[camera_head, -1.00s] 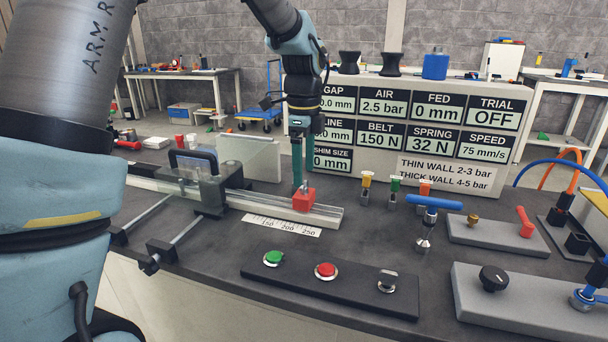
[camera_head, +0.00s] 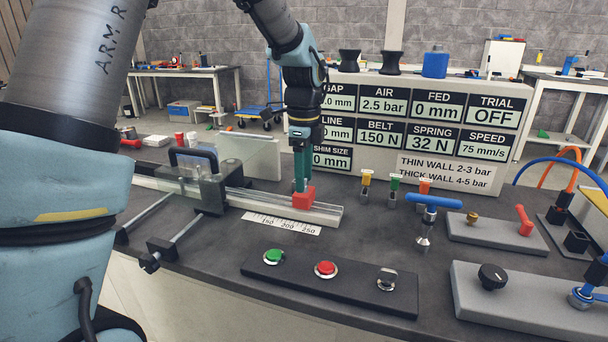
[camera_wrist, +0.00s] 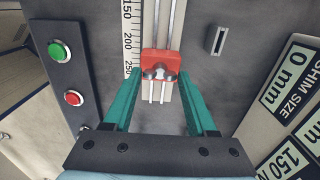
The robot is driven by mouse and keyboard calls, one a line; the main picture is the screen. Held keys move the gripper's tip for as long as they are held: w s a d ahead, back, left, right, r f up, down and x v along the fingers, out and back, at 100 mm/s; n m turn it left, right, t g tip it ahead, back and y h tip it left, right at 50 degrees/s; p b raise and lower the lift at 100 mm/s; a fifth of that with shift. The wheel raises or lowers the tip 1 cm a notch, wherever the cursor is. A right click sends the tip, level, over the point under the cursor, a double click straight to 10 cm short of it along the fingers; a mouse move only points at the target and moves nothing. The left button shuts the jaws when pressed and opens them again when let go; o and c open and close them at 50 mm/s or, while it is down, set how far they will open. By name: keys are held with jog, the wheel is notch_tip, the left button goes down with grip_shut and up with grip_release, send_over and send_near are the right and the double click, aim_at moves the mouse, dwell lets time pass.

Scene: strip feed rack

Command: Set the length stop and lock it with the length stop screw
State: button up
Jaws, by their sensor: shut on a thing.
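The length stop, a red block (camera_head: 304,199), sits on the clear rail (camera_head: 328,215) near its right end, above the printed scale (camera_head: 283,224). My gripper (camera_head: 303,187) comes down on it from above, shut on the stop. In the wrist view the teal fingers of my gripper (camera_wrist: 161,75) lie one on each side of the red stop (camera_wrist: 160,60). Two silver screw-like parts (camera_wrist: 151,74) show on the stop's near face; I cannot tell which is the length stop screw. The stop is beside the 250 end of the scale (camera_wrist: 128,45).
A black button box (camera_head: 330,285) with green and red buttons stands in front. A blue T-handled tool (camera_head: 425,225) stands upright to the right. Several small coloured-top pieces and a display panel (camera_head: 415,120) are behind. A clear-sided clamp unit (camera_head: 205,180) is on the left.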

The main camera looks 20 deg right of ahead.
jog(key=c, duration=0.5)
jog(key=shift+c, duration=0.2)
jog(key=shift+n, duration=0.3)
jog(key=n+p, duration=0.1)
jog(key=n, duration=0.3)
jog(key=shift+n+p, duration=0.3)
jog(key=n+p, duration=0.1)
jog(key=n, duration=0.4)
jog(key=shift+n, duration=0.3)
jog(key=n+p, duration=0.1)
jog(key=n, duration=0.5)
jog(key=n+p, duration=0.2)
jog(key=n, duration=0.4)
jog(key=shift+n, duration=0.4)
